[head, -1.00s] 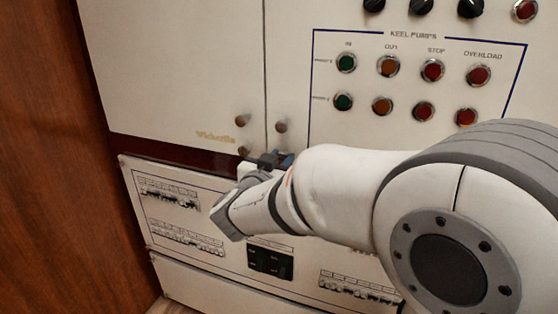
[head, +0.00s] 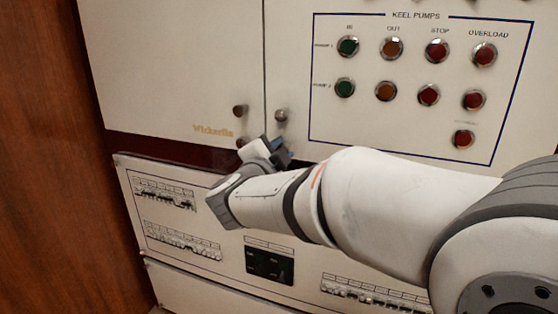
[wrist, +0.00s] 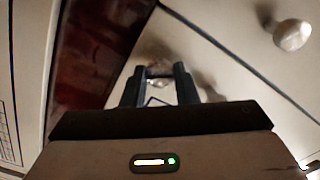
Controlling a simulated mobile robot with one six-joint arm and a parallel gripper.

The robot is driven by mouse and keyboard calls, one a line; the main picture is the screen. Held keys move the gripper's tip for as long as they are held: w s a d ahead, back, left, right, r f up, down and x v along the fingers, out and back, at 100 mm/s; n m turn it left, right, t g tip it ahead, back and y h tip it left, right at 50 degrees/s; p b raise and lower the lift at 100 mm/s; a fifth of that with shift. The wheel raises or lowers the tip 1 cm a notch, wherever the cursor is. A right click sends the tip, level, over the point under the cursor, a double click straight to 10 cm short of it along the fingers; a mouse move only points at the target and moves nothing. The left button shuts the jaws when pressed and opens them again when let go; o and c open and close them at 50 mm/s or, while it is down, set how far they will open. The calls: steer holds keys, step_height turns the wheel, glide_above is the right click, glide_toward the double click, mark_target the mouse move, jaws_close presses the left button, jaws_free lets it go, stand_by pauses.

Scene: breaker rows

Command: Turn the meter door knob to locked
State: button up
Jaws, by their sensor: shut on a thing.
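My gripper (wrist: 159,72) is shut on a small rounded metal knob (wrist: 158,82), partly hidden between the two dark fingers in the wrist view. In the head view my gripper (head: 281,152) is at the lower left corner of the right cabinet door (head: 400,135), just right of the door seam. The gripper hides the held knob there. I cannot read its label or which way it is turned. Another knob (head: 281,115) stands on the same door just above my gripper.
The left door (head: 170,70) carries an upper knob (head: 240,110) and a lower knob (head: 242,142), close left of my gripper. A breaker panel (head: 190,215) lies below the dark red strip (head: 150,148). Keel pump buttons (head: 436,50) are at upper right. A wooden wall (head: 50,150) bounds the left.

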steer(key=shift+f+m+b, duration=0.15)
steer(key=shift+m+b, duration=2.55)
steer(key=shift+m, duration=0.8)
steer(key=o, duration=1)
steer(key=p+v, duration=0.2)
steer(key=v, duration=0.6)
steer(key=shift+w, duration=0.1)
